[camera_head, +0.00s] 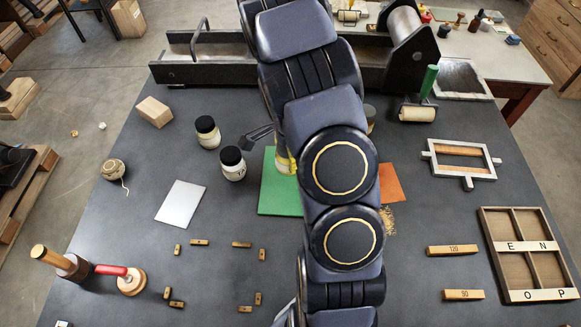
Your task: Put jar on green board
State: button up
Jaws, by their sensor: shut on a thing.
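The green board (277,196) lies flat on the grey table, its right part hidden behind my arm. A jar with yellowish contents (283,162) shows partly beside my arm, over the far part of the green board. My gripper (272,142) is at this jar, mostly hidden by my arm, and shut on it. I cannot tell whether the jar touches the board. Two more jars with black lids, one (207,133) farther back and one (232,165) nearer, stand upright left of the board. Another jar (370,118) shows partly behind my arm.
A white board (181,202) lies at the left and an orange board (391,184) at the right. A wooden block (154,112), a twine ball (114,169) and several small wooden pieces (242,244) lie around.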

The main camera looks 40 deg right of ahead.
jog(key=shift+f, duration=2.55)
jog(key=shift+f, duration=0.1)
jog(key=o, duration=1.1)
jog(key=shift+o, duration=0.2)
